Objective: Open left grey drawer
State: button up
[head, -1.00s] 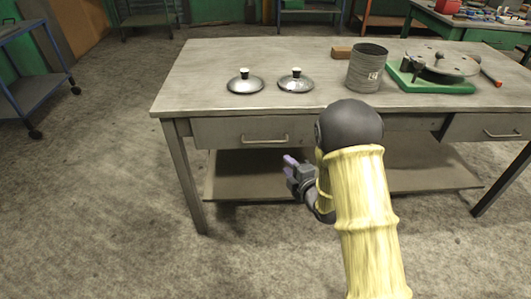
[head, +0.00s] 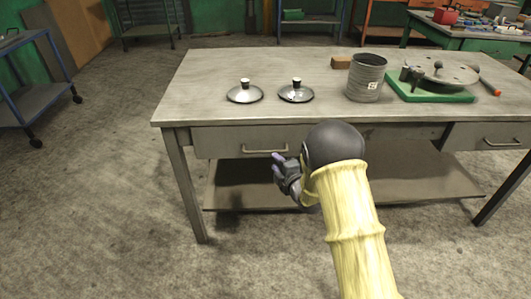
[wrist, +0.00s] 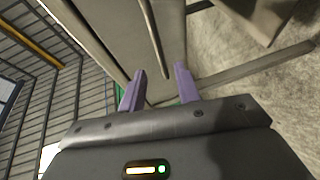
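The left grey drawer (head: 222,143) sits under the left part of the table top and looks closed. Its bar handle (head: 264,150) is on the front, partly behind my gripper. My gripper (head: 278,157) is just in front of the handle's right end in the head view. In the wrist view my gripper (wrist: 159,69) has its two purple fingers apart with nothing held between them. The handle (wrist: 153,35) runs lengthwise there, its near end between the fingertips. I cannot tell whether a finger touches it.
The grey table (head: 210,90) carries two lids (head: 245,93), a metal can (head: 366,80) and a green-based device (head: 430,93). A lower shelf (head: 235,195) lies below the drawer. A right drawer (head: 470,136) is at the far side.

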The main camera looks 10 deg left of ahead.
aim_at(266, 152)
jog(key=x, duration=0.9)
jog(key=shift+w+a+b, duration=0.1)
jog(key=shift+a+b, duration=0.05)
jog(key=shift+b, duration=0.15)
grip_shut()
